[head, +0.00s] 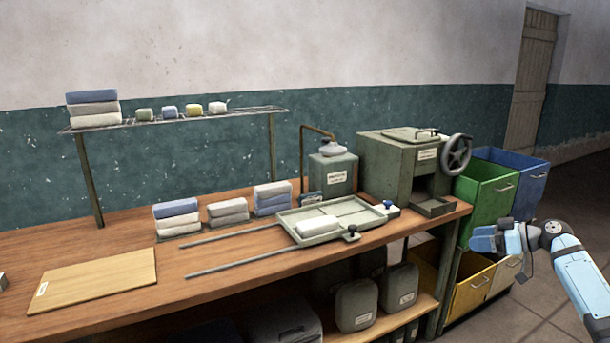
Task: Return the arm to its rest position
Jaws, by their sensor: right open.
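My right arm, pale blue with a dark grey and white wrist joint, comes in from the lower right in the head view. Its gripper (482,239) points left, is open and holds nothing that I can see. It is off the right end of the workbench, in front of the green and yellow bins in the picture. Its fingers are small here, and the gap between them is hard to make out. My left gripper is not in view.
The wooden workbench (120,236) holds a green tray frame (352,214) with rods, folded cloth stacks (177,215), a board (95,280) and a green machine with a handwheel (457,154). A green bin (486,196), blue bin (527,180) and yellow bin (470,293) stand beside its right end.

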